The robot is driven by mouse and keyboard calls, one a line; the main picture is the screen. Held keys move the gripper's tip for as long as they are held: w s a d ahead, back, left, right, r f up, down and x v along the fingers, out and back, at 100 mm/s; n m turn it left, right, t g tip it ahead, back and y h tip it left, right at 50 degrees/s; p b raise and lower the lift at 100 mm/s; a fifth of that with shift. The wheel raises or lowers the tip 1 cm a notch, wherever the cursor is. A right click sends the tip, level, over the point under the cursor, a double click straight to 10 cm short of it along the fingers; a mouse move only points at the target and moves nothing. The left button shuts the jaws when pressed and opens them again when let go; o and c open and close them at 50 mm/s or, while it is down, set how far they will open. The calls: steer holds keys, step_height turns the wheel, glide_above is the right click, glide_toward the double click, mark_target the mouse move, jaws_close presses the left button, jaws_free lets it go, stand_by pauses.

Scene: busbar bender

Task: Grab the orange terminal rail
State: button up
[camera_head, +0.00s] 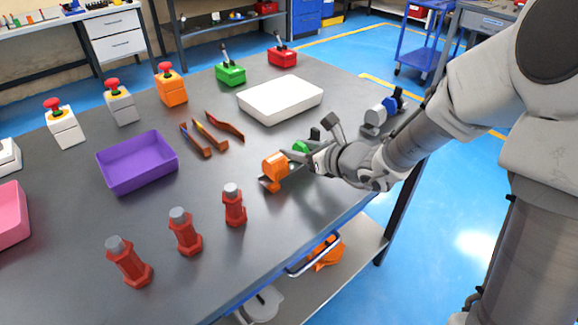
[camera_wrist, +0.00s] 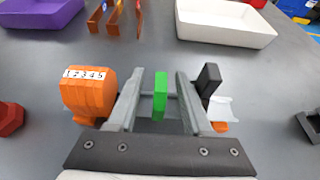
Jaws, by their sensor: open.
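The orange terminal rail shows in the head view as a rounded orange block (camera_head: 275,165) on the table near its front edge, with a green piece (camera_head: 300,147) and a black piece (camera_head: 314,133) in line behind it. In the wrist view the orange block (camera_wrist: 90,93) carries the digits 1 to 5 and lies left of my fingers. My gripper (camera_head: 308,156) is open. In the wrist view its fingers (camera_wrist: 160,75) stand on either side of the green piece (camera_wrist: 160,98), with visible gaps. The black piece (camera_wrist: 209,80) is outside the right finger. My gripper hides the rail's middle and base.
A white tray (camera_head: 281,88) stands behind, a purple bin (camera_head: 137,166) left. Bent copper strips (camera_head: 210,132) lie between them. Red posts (camera_head: 185,232) stand along the front.

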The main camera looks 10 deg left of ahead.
steer(key=shift+x, duration=0.95)
steer(key=shift+c, duration=0.2)
jaws_close()
stand_by(0.5)
